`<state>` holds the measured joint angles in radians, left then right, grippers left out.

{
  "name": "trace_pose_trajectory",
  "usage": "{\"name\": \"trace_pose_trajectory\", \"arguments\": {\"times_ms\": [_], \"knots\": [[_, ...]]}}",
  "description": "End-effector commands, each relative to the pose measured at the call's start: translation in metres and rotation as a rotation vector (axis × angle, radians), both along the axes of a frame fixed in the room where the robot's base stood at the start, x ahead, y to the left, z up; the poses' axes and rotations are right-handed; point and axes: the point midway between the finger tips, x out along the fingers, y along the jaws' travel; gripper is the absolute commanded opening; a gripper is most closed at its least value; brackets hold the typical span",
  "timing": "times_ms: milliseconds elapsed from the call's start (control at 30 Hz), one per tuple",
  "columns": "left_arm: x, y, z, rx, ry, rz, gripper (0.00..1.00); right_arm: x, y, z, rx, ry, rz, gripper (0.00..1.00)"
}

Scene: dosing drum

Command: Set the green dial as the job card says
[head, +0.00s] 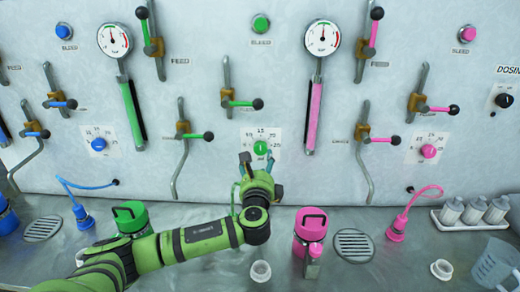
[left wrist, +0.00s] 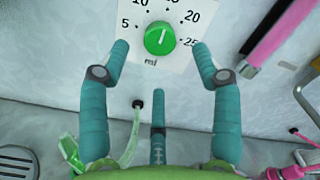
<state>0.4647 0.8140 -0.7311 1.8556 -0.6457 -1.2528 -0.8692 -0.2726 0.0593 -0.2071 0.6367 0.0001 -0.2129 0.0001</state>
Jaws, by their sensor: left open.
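The green dial (head: 260,148) sits on a white scale plate in the middle of the wall panel. In the left wrist view the green dial (left wrist: 160,38) shows a white line that stands nearly upright, roughly toward the top of the scale. The numbers 5, 10, 20 and 25 show around it, with "ml" below. My left gripper (head: 257,160) is open, its teal fingers just below the dial. In the left wrist view the left gripper's fingertips (left wrist: 161,50) are apart on either side of the dial, with gaps. I see no readable job card. My right gripper is out of view.
A blue dial (head: 98,144) and a pink dial (head: 429,151) flank the green one. Levers with ball knobs (head: 258,104) stick out above and beside it. A green canister (head: 131,217) and a pink canister (head: 309,230) stand on the counter. A black knob (head: 504,100) is at the right.

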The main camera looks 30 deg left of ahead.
Motion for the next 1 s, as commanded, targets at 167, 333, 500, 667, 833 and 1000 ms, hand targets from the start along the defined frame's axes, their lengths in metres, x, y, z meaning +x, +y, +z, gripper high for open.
{"name": "trace_pose_trajectory", "arguments": {"times_ms": [167, 333, 500, 667, 833, 1000], "knots": [[0.023, 0.015, 0.003, -0.001, 0.000, 0.004, 0.64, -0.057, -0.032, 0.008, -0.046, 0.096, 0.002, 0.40], [0.039, 0.025, 0.002, -0.003, 0.001, 0.002, 0.64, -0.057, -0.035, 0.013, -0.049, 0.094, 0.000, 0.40], [0.047, 0.029, 0.001, -0.005, 0.000, 0.001, 0.64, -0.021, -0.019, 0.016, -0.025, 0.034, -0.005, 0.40], [0.048, 0.029, 0.000, -0.006, 0.000, 0.000, 0.64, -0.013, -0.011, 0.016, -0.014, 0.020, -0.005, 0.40], [0.047, 0.029, 0.000, -0.006, 0.000, 0.000, 0.40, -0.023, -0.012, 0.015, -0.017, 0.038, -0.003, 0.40], [0.047, 0.029, 0.000, -0.005, 0.000, 0.001, 0.08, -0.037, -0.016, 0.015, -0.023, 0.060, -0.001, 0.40]]}}
